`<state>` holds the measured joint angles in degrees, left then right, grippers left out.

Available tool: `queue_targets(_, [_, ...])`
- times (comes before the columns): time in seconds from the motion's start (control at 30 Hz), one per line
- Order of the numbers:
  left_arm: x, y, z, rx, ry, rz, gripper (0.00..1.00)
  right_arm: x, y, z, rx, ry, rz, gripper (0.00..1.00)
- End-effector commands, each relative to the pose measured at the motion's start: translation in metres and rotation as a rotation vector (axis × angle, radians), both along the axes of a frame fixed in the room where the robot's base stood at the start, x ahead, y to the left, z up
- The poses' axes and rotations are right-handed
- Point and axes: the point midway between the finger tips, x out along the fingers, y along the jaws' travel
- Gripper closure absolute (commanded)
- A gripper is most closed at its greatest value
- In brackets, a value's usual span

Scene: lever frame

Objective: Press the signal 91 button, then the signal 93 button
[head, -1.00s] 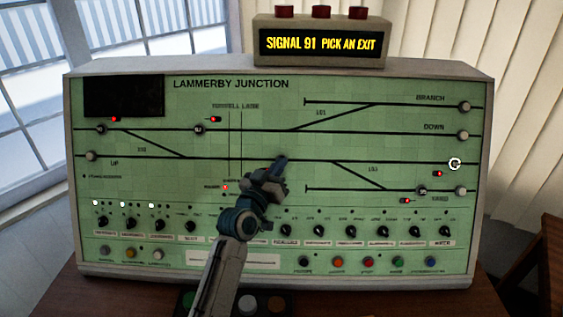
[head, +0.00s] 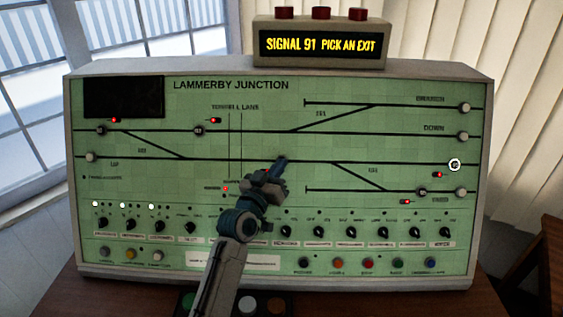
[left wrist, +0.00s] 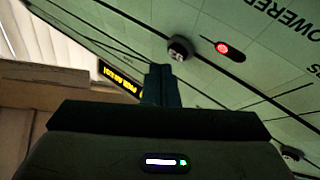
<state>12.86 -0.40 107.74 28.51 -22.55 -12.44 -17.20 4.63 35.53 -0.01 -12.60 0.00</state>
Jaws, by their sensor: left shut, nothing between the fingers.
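The green signal panel (head: 270,110) stands upright with black track lines. The display on top (head: 321,45) reads "SIGNAL 91 PICK AN EXIT". One round button (head: 455,165) at the right end of the lower main line has a bright white ring. Dark-rimmed buttons sit on the upper line at the left (head: 101,130) and left of centre (head: 199,130), and at the lower right (head: 422,191); their numbers are too small to read. My left gripper (head: 281,162) is shut and empty before the panel's middle, by the lower main line. The left wrist view shows its fingers (left wrist: 161,82) below a button (left wrist: 179,48).
Pale round buttons stand at the line ends, such as by DOWN (head: 462,135) and UP (head: 90,156). A row of black knobs (head: 350,231) and small coloured buttons (head: 368,263) runs along the bottom. Red lamps (head: 437,174) glow near several signals. The black upper-left screen (head: 124,96) is blank.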

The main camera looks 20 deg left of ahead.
Motion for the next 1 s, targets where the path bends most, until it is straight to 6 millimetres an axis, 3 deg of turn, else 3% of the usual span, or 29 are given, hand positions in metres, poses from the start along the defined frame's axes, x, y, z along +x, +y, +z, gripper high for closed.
queue_targets(1.0, [0.0071,0.0021,-0.005,0.0,0.001,0.0,1.0,0.0,0.0002,-0.0071,0.0,0.0,0.0,1.0])
